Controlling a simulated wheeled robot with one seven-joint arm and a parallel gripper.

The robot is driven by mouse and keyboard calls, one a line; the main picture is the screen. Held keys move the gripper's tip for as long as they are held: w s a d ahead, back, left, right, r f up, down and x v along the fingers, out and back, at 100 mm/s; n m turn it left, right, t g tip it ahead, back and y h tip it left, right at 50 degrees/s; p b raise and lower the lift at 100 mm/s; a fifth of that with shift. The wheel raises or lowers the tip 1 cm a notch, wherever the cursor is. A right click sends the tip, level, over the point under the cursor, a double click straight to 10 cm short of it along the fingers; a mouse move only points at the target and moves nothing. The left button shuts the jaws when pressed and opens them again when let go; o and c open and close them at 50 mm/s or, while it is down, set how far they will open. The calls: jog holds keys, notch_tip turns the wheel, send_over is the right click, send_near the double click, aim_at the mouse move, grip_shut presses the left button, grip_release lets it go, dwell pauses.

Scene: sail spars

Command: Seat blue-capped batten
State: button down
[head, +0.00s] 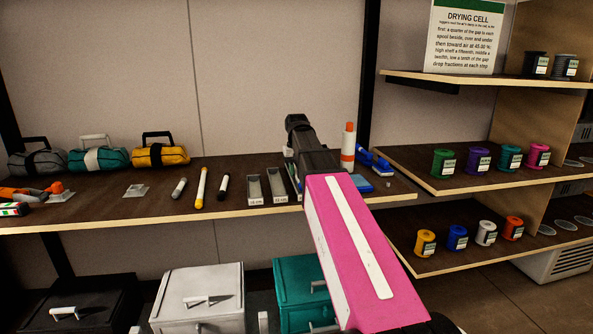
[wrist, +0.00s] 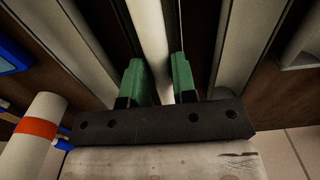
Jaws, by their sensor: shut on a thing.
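My gripper (wrist: 158,82) shows in the wrist view with its two green fingers shut on a white batten (wrist: 150,35) between them. The batten runs away toward the top of the picture. Its cap is not visible, so I cannot tell the cap's colour. Dark strips and pale tray walls (wrist: 240,45) lie on both sides of it; I cannot tell whether it rests in a tray or is above one. In the head view my dark wrist and pink arm hide the batten and fingertips. Two labelled open trays (head: 254,188) (head: 278,187) stand just left of my wrist.
A grey stick (head: 179,188), a yellow one (head: 201,188) and a black one (head: 223,188) lie left of the trays. A white bottle with an orange band (head: 348,148) stands to the right, near blue objects (head: 380,165).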

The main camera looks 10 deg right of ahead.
jog(key=shift+f, duration=0.8)
jog(key=shift+r, duration=0.15)
jog(key=shift+r, duration=0.85)
jog(key=shift+f, duration=0.4)
dwell(0.5)
jog(key=shift+f, duration=0.6)
jog(key=shift+r, duration=0.1)
jog(key=shift+r, duration=0.9)
